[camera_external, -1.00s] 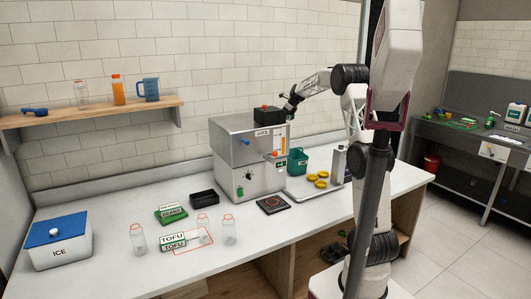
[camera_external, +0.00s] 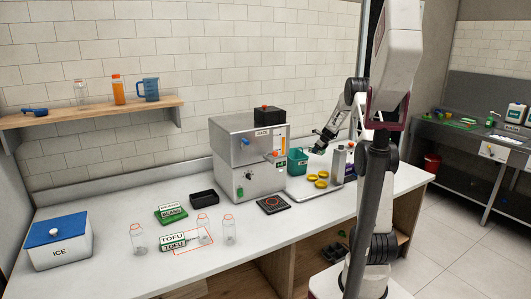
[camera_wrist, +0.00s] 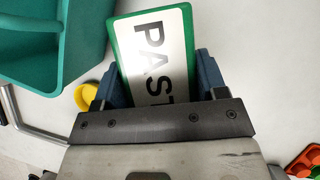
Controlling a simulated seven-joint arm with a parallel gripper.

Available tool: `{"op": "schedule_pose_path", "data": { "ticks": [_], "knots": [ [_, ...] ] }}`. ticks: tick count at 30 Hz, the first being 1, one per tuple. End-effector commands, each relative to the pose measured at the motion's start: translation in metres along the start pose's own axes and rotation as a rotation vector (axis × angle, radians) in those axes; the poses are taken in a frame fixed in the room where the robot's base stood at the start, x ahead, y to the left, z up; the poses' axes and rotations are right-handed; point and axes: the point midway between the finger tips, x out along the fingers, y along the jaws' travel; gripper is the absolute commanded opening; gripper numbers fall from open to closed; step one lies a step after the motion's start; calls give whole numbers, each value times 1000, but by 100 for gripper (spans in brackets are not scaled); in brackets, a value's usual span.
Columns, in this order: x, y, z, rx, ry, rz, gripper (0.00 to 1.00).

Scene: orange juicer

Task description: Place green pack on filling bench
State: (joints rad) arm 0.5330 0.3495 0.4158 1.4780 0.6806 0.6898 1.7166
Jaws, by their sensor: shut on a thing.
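A green pack (camera_wrist: 152,45) with a white label reading "PAST", the rest hidden, is between the blue fingers of my gripper (camera_wrist: 157,78) in the wrist view. My gripper is shut on it. In the outside view my gripper (camera_external: 322,141) is raised above the counter, right of the juicer and near the teal basket; the pack is too small to make out there. The filling bench is the long white counter (camera_external: 110,270). A green beans pack (camera_external: 172,214) and a green-edged tofu pack (camera_external: 174,243) lie on its left part.
Clear bottles (camera_external: 138,240) stand around a red outline (camera_external: 208,239). The steel juicer (camera_external: 240,160), black tray (camera_external: 203,197), dark scale-like pad (camera_external: 272,204), teal basket (camera_external: 297,161) and yellow pieces (camera_external: 320,184) take up the middle and right. A blue-lidded ice box (camera_external: 58,245) stands far left.

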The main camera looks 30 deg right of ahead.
Motion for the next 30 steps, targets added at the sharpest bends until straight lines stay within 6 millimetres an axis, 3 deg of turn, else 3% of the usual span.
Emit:
{"op": "schedule_pose_path", "data": {
  "ticks": [5,19,30],
  "knots": [
    [5,-5,-16,8,0,-5,33],
    [9,-6,-19,9,0,-5,33],
    [44,-5,-39,11,0,-4,33]
  ]
}}
